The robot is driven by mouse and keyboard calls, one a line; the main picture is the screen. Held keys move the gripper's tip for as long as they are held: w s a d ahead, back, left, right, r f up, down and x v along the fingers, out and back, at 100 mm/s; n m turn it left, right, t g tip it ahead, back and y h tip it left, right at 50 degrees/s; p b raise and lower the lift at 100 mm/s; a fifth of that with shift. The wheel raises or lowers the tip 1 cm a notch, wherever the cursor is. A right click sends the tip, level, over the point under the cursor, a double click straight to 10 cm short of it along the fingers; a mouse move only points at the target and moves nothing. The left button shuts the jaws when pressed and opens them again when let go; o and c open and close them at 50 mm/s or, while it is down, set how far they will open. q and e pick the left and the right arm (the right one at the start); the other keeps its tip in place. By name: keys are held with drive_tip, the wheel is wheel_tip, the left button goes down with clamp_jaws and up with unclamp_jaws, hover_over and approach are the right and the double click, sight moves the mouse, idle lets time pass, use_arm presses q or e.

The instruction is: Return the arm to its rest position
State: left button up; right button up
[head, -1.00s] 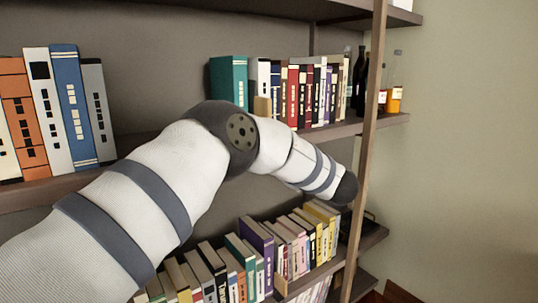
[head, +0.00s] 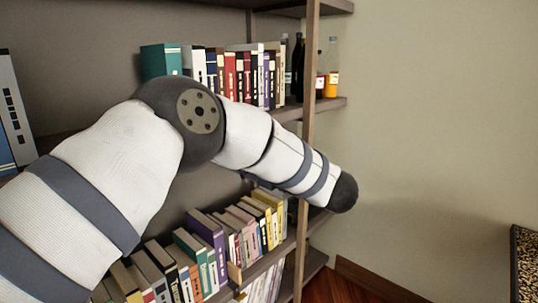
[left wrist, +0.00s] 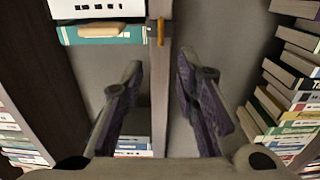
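My left arm (head: 110,170) comes in from the left in the head view and bends at a dark joint in front of the bookshelf. Its far end, a dark cap, lies before the shelf's upright post. The left gripper is not clearly visible there. In the left wrist view my left gripper (left wrist: 160,68) is open, its two dark fingers well apart. Nothing is held between them; a grey panel and shelf edge show behind. My right gripper is in neither view.
Books (head: 240,78) and bottles (head: 331,72) stand on the upper shelf; more books (head: 215,240) fill the lower one. A wooden post (head: 307,130) marks the shelf's right end. Bare wall (head: 430,130) and open room lie to the right, with a dark-framed speckled object (head: 526,265) at the edge.

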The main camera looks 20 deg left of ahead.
use_arm(q)
wheel_tip(320, 180, down, 12)
drive_tip(key=w+d+r+m+t+h, duration=0.15)
drive_tip(key=m+t+h, duration=0.3)
drive_tip(key=m, duration=0.55)
drive_tip(key=s+d+f+m+g+h, duration=0.1)
drive_tip(key=s+f+m+h, duration=0.4)
drive_tip(key=f, duration=0.6)
drive_tip(key=s+d+f+m+h, duration=0.1)
drive_tip(key=s+f+m+h, duration=0.2)
drive_tip(key=s+f+m, duration=0.6)
drive_tip(key=s+f+m+g+h, duration=0.3)
drive_tip(key=s+f+g, duration=0.2)
drive_tip(key=s+f, duration=0.55)
drive_tip(key=s+m+g+h, duration=0.1)
drive_tip(key=s+m+g, duration=0.3)
drive_tip(key=s, duration=1.8)
drive_tip(key=g, duration=0.2)
drive_tip(key=shift+g, duration=0.35)
